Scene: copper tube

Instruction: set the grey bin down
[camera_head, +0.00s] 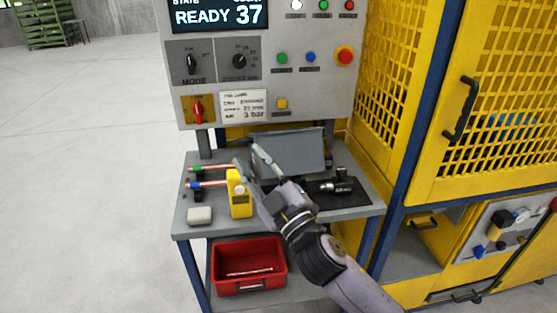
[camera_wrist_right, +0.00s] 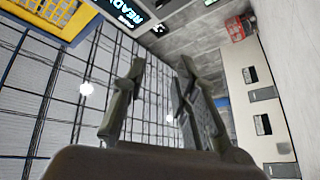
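The grey bin (camera_head: 293,152) is at the back of the workbench, under the control panel, in the head view. It appears tilted, and its lower left part is hidden behind my right gripper. My right gripper (camera_head: 250,160) reaches in from the lower right, beside the bin's left side. Its two fingers are spread, and the right wrist view shows a clear gap between them (camera_wrist_right: 158,100) with nothing held. I cannot tell whether a finger touches the bin. My left gripper is not in view.
The workbench (camera_head: 350,203) also holds a yellow device (camera_head: 239,196), copper tubes with green (camera_head: 210,168) and blue ends, a pale block (camera_head: 199,216) and a dark tool (camera_head: 337,185). A red crate (camera_head: 249,285) is on the shelf below. A yellow cage (camera_head: 505,100) stands right.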

